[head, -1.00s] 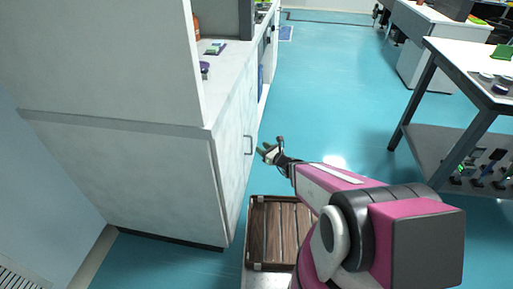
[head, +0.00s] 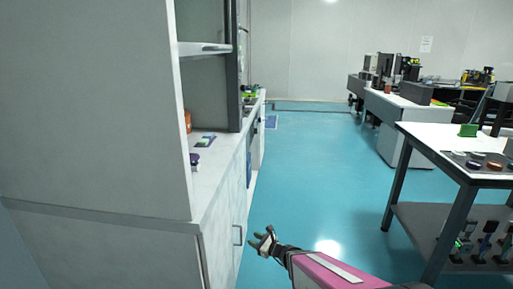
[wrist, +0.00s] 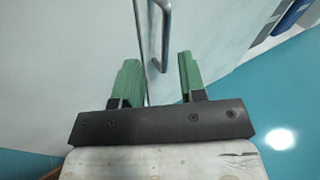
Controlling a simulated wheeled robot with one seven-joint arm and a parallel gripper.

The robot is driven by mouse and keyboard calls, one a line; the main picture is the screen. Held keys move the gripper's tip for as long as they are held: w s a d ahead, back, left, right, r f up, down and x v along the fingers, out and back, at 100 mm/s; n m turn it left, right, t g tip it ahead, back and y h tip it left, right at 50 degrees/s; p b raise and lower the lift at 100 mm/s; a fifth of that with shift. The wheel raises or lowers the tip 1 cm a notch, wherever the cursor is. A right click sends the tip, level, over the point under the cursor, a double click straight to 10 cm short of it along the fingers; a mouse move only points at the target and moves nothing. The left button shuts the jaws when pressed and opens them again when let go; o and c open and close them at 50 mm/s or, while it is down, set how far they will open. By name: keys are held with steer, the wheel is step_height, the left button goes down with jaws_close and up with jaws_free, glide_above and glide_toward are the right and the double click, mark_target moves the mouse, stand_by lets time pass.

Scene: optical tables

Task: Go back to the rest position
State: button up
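My gripper (head: 264,240) is low in the head view, over the aisle beside the white cabinet on the left. In the wrist view its two green fingers (wrist: 158,80) stand apart with nothing between them, so it is open and empty. A metal cabinet handle (wrist: 165,35) and the white cabinet front show beyond the fingers. The same handle (head: 238,235) is just left of my gripper in the head view. I cannot tell the exact gap between fingers and handle. My pink arm reaches in from the bottom right.
The white cabinet (head: 100,240) and its counter (head: 215,180) line the left side. A table (head: 440,140) with a dark lower shelf (head: 425,225) stands on the right, bearing small items. Desks (head: 400,105) are at the back right. The blue floor (head: 310,160) between is clear.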

steer(key=s+d+r+n+g+h, duration=0.2)
steer(key=d+n+g+h, duration=0.1)
steer(key=d+n, duration=0.3)
steer(key=s+d+r+n+g+h, duration=0.3)
steer(key=d+n+h, duration=0.3)
steer(key=n, duration=0.3)
steer(key=s+d+r+n+g+h, duration=0.2)
steer(key=s+d+n+g+h, duration=0.1)
steer(key=d+n, duration=0.4)
steer(key=shift+d+r+n+g+h, duration=0.15)
steer(key=shift+d+n+g+h, duration=0.25)
steer(key=shift+h, duration=0.5)
steer(key=shift+a, duration=0.15)
